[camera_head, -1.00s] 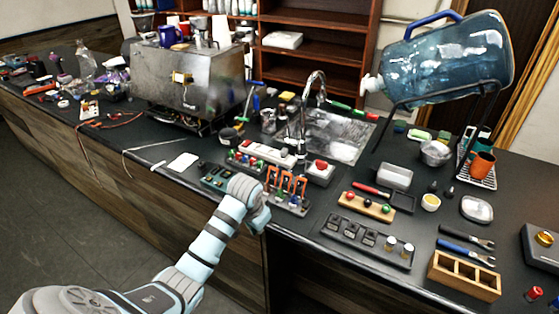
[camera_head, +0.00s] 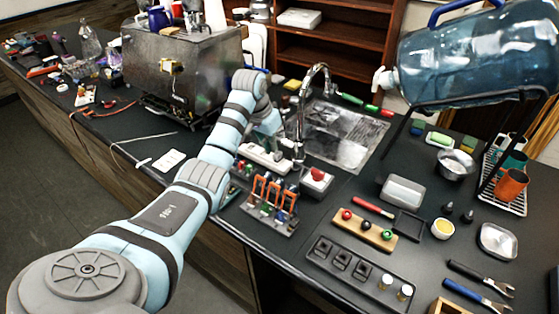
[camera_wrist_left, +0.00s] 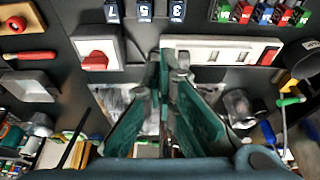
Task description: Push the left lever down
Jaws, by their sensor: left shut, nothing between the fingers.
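I cannot pick out with certainty which part is the left lever. My left gripper (camera_head: 268,122) is above the counter, behind a white power strip (camera_head: 264,158) and left of the faucet (camera_head: 303,115). In the left wrist view its teal fingers (camera_wrist_left: 168,62) are shut with nothing between them, and they point toward the left end of the strip (camera_wrist_left: 215,52). They overlap the strip in the picture; I cannot tell if they touch it. A grey box with a red knob (camera_wrist_left: 97,60) lies beside it, also seen in the head view (camera_head: 316,177). My right gripper is not in view.
A rack with orange hoops (camera_head: 273,195) stands at the counter's front edge. The metal brewer (camera_head: 180,70) is to the left, the sink (camera_head: 345,135) to the right. A large water bottle (camera_head: 470,60) tilts on a stand. A wooden block with coloured knobs (camera_head: 365,229) lies at right.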

